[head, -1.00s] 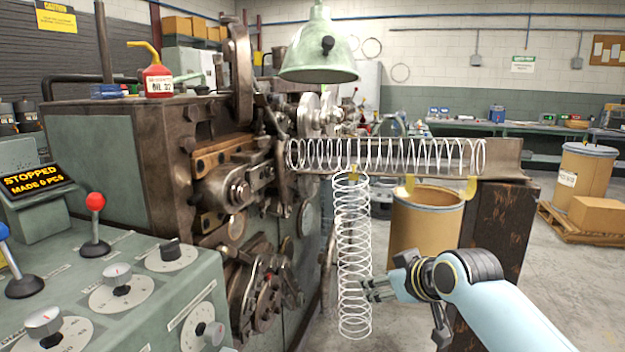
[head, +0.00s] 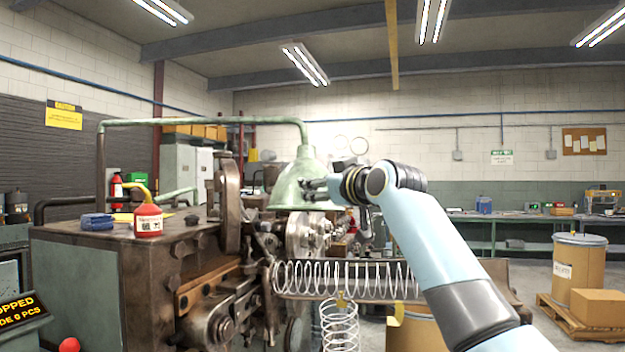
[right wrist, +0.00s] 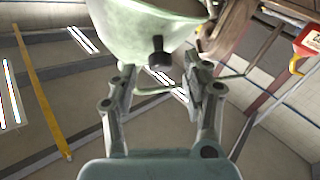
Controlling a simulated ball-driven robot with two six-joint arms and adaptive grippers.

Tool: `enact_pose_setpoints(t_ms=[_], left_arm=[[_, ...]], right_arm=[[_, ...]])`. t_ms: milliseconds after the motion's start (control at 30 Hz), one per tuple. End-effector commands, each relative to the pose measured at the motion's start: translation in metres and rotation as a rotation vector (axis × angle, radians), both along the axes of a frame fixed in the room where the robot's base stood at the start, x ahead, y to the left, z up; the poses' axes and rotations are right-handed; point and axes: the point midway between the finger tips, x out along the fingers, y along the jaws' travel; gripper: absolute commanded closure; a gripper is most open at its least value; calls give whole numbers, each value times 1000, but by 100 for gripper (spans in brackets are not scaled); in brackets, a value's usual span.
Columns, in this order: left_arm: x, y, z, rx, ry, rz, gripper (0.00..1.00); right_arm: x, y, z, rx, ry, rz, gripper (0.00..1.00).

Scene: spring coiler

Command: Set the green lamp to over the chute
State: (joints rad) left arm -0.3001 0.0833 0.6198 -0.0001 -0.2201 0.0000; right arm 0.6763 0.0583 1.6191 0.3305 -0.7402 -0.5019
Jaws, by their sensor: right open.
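The green lamp (head: 300,182) hangs from a bent green pipe arm above the machine, near the left end of the chute (head: 470,270). A long spring coil lies along the chute. My right gripper (head: 308,189) is raised in front of the lamp shade, partly covering its right side. In the right wrist view the lamp shade (right wrist: 150,25) fills the top, and its dark knob (right wrist: 159,55) sits between the open fingers (right wrist: 160,82). I cannot tell whether the fingers touch the knob. My left gripper is not in view.
The coiling machine (head: 80,270) stands at left with a red oil can (head: 148,218) and a blue item (head: 97,222) on top. A second spring (head: 340,325) hangs below the chute. A barrel (head: 578,265) and carton (head: 600,307) stand at right.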

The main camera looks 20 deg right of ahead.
Motion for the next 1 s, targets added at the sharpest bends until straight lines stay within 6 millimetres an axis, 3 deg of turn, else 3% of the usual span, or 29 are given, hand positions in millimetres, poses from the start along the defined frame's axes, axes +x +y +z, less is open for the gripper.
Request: enact_pose_setpoints(t_ms=[233, 600, 900, 1000], left_arm=[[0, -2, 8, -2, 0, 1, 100], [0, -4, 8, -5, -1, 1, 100], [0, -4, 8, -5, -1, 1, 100], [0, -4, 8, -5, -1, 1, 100]], right_arm=[[29, 6, 0, -1, 1, 0, 51], [33, 6, -1, 0, 1, 0, 53], [33, 6, -1, 0, 1, 0, 92], [33, 7, -1, 0, 1, 0, 100]])
